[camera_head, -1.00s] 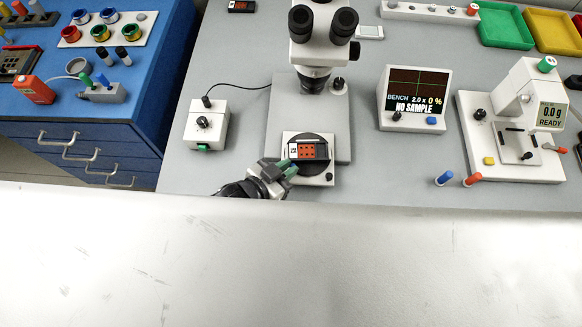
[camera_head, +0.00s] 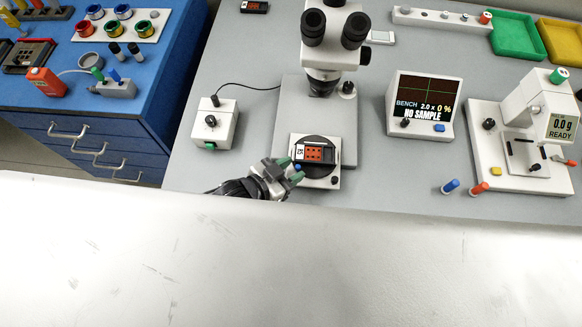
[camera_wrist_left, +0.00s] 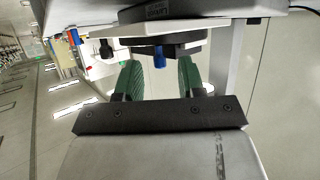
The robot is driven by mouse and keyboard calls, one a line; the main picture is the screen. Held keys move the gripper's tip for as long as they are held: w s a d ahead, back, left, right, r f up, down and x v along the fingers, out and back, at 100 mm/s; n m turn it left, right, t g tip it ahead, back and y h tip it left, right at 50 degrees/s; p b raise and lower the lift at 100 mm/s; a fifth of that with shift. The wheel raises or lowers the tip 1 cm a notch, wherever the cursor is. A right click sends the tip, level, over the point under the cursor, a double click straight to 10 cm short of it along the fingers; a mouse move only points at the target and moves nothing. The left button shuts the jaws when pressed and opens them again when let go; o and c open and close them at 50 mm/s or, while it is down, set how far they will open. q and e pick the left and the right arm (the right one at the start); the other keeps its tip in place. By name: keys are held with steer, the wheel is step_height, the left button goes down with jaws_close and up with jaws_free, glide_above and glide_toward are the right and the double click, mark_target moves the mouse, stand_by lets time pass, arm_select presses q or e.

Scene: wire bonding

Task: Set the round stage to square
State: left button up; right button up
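The round stage (camera_head: 318,172) is a dark disc on a white base (camera_head: 333,182) under the microscope. A black carrier with orange-red squares (camera_head: 316,154) and a white label at its left end lies across it. A small blue peg (camera_head: 298,167) shows at the stage's front-left; it also shows in the left wrist view (camera_wrist_left: 159,57). My left gripper (camera_head: 289,170) is at the stage's front-left edge. In the left wrist view its green fingers (camera_wrist_left: 159,78) are apart, with the peg seen between and just beyond them. I cannot tell contact. My right gripper is not in view.
The microscope (camera_head: 330,40) stands directly behind the stage. A white control box (camera_head: 210,123) is to the left, and a display reading NO SAMPLE (camera_head: 422,102) is to the right.

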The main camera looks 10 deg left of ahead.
arm_select(q)
steer(key=b+v, duration=0.1)
steer(key=v, duration=0.9)
steer(key=shift+s+a, duration=0.15)
steer(key=shift+r, duration=0.15)
